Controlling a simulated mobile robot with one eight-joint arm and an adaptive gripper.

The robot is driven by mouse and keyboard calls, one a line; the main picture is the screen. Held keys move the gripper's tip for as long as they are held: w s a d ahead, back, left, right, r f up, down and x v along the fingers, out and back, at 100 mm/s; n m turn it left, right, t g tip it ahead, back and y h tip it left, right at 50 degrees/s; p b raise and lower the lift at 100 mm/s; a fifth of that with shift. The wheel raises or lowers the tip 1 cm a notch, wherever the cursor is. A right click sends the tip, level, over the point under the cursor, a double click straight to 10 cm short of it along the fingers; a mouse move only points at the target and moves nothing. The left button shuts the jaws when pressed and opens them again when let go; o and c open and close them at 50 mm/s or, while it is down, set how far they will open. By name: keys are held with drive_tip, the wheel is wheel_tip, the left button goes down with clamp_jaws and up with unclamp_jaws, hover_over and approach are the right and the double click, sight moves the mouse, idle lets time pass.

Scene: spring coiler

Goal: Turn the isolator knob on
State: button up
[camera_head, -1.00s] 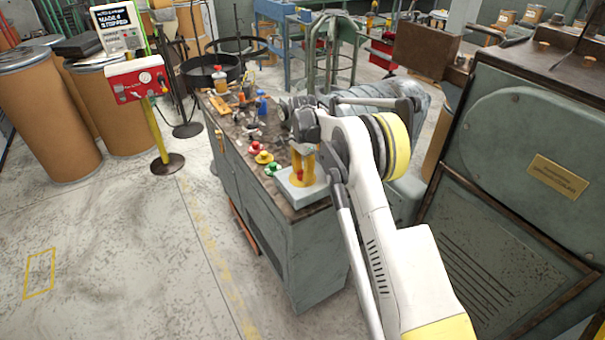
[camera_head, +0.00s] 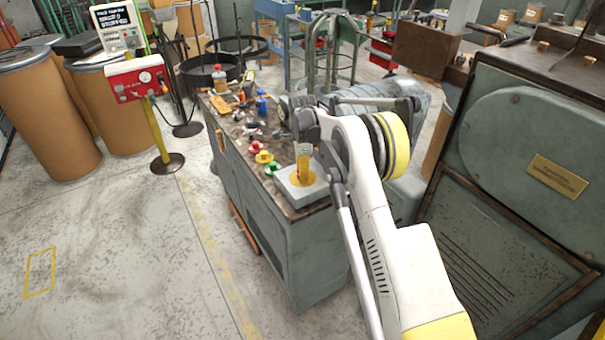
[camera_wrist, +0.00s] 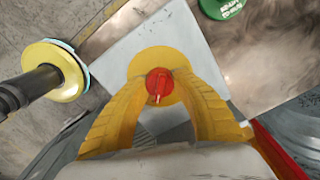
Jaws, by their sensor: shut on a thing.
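The isolator is a pale grey box with a yellow disc (camera_wrist: 146,58) and a round red knob (camera_wrist: 158,80) in its middle. A small white mark on the knob points towards the bottom of the wrist view. In the head view, the isolator box (camera_head: 294,200) sits at the near corner of the bench. My gripper (camera_wrist: 159,86) has its two yellow fingers either side of the red knob, shut on it. In the head view, my gripper (camera_head: 304,178) reaches down onto the box, and its fingers largely hide the knob.
Red, yellow and green buttons (camera_head: 263,157) lie along the bench edge left of the isolator. Small tools and bottles crowd the far end of the bench (camera_head: 232,113). A large green machine (camera_head: 535,160) stands to the right. The floor on the left is open.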

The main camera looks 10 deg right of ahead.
drive_tip(key=o, duration=1.2)
drive_tip(key=shift+o, duration=0.2)
wheel_tip(320, 180, up, 12)
